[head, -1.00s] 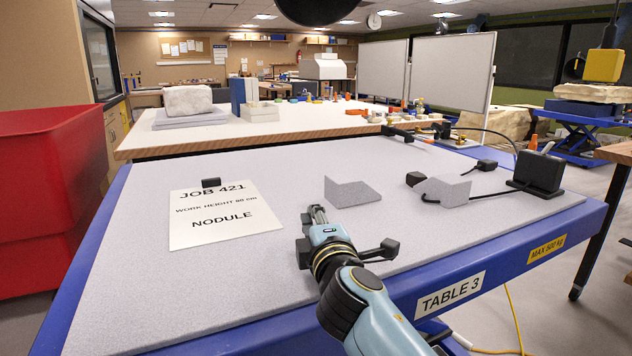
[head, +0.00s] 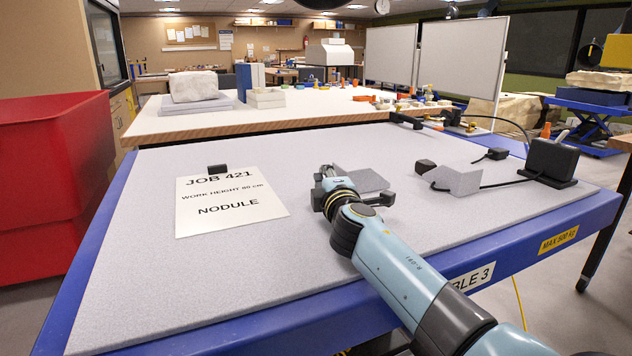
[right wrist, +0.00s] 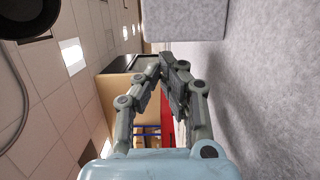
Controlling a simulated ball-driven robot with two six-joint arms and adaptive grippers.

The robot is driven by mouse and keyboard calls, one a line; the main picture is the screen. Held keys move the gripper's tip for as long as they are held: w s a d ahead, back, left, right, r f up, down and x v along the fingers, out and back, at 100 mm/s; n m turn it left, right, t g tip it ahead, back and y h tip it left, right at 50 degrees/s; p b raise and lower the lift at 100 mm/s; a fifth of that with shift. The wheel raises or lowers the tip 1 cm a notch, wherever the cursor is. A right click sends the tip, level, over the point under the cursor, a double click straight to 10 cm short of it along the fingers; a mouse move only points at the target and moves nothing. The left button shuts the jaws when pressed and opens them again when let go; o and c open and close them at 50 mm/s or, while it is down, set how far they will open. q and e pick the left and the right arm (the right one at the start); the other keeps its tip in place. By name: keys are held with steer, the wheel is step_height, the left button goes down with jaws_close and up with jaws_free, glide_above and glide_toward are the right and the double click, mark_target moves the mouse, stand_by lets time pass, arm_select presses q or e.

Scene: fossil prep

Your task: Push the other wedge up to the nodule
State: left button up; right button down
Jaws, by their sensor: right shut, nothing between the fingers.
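A grey wedge (head: 370,181) lies on the grey mat of the near table, partly hidden by my right gripper (head: 326,172). A second grey wedge (head: 460,179) stands further right, beside a black cable. My right gripper is shut and empty, at the near left side of the first wedge; I cannot tell whether they touch. In the right wrist view the closed fingers (right wrist: 168,62) show, with a grey block face (right wrist: 185,20) beyond. No nodule is clear on this mat; a card (head: 230,203) reads NODULE, and a pale rock-like block (head: 194,86) sits on the far table. My left gripper is not in view.
Small black blocks (head: 425,166) and a black box on a stand (head: 549,161) with a cable are at the right of the mat. A red bin (head: 55,190) stands left of the table. The mat's front left is clear.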

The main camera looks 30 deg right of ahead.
mark_target(362, 174)
steer(key=shift+d, duration=0.4)
steer(key=shift+f, duration=0.1)
steer(key=shift+d, duration=0.1)
steer(key=d, duration=0.3)
steer(key=d+b, duration=0.1)
steer(key=d, duration=0.6)
steer(key=shift+s+d+f+b, duration=0.1)
steer(key=shift+s+d+b, duration=0.2)
steer(key=shift+d, duration=0.6)
